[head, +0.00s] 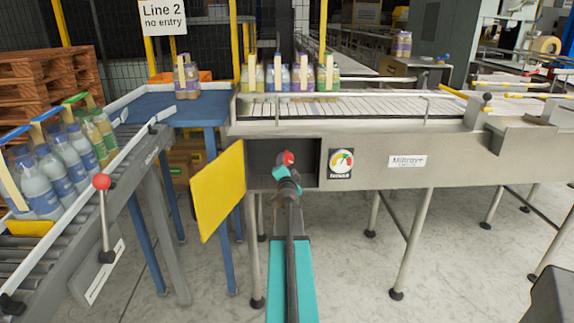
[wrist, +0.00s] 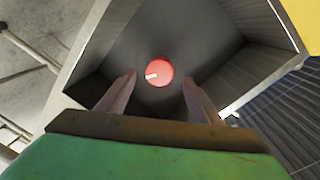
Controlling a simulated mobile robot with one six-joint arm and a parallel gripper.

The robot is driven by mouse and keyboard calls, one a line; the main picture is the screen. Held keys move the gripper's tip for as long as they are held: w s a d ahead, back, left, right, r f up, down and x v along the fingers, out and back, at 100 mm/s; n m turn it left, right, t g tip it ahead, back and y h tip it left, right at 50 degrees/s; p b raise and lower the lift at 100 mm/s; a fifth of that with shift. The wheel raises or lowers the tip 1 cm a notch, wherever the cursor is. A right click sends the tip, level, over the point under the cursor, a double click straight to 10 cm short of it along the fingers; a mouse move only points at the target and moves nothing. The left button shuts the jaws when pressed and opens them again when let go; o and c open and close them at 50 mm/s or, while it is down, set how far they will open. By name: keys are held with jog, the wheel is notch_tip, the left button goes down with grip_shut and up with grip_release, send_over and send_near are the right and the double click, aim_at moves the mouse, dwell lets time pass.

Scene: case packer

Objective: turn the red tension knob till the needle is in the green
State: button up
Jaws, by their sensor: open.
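The red tension knob (wrist: 159,73) sits at the back of a dark recess, with a white mark on its left side in the wrist view. It also shows in the head view (head: 288,157), just above the end of my arm. My gripper (wrist: 158,82) is open, its two fingers pointing into the recess on either side of the knob and apart from it. The gauge (head: 341,163) is on the machine's front, right of the recess, with a coloured arc of red, yellow and green. Its needle is too small to read surely.
A yellow door (head: 217,190) stands open left of the recess. A roller conveyor (head: 60,240) with bottle packs and a red-balled lever (head: 102,182) lie further left. Machine legs (head: 408,255) stand to the right. The floor between them is clear.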

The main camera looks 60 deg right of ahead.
jog(key=v, duration=0.8)
jog(key=shift+a, duration=0.2)
jog(key=shift+s, duration=0.2)
dwell(0.6)
